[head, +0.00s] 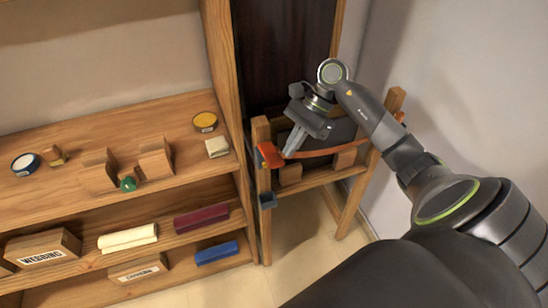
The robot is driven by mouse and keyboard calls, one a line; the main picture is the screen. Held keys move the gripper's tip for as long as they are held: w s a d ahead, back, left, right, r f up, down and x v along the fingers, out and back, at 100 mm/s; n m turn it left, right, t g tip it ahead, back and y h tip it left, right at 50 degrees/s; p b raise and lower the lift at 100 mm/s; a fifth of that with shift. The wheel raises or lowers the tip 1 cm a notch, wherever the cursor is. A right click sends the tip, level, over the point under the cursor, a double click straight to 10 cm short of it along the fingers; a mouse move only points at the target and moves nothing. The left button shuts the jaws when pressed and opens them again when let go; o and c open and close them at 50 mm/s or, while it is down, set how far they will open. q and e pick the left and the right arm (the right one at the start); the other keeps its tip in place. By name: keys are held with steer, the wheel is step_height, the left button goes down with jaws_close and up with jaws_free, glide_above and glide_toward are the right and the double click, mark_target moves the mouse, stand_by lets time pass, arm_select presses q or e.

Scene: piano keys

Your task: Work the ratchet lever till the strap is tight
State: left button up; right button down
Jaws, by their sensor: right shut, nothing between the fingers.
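A red-orange lever (270,155) is at the left post of a wooden stand, right of the shelf. An orange strap (330,150) runs across the front of the stand towards the right post, below a dark rounded object (343,131). My right gripper (289,152) comes in from the right and points down to the left. Its fingers are shut and empty, with the tips close to the right side of the lever. I cannot tell whether they touch it. How tight the strap is does not show clearly. My left gripper is not in view.
A wooden shelf (75,180) at left holds tins, blocks, cloth rolls and labelled boxes. A white wall is close at right. Tiled floor (300,245) is clear below.

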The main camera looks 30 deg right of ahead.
steer(key=v, duration=1.7)
steer(key=shift+d+b, duration=0.2)
steer(key=shift+b, duration=0.2)
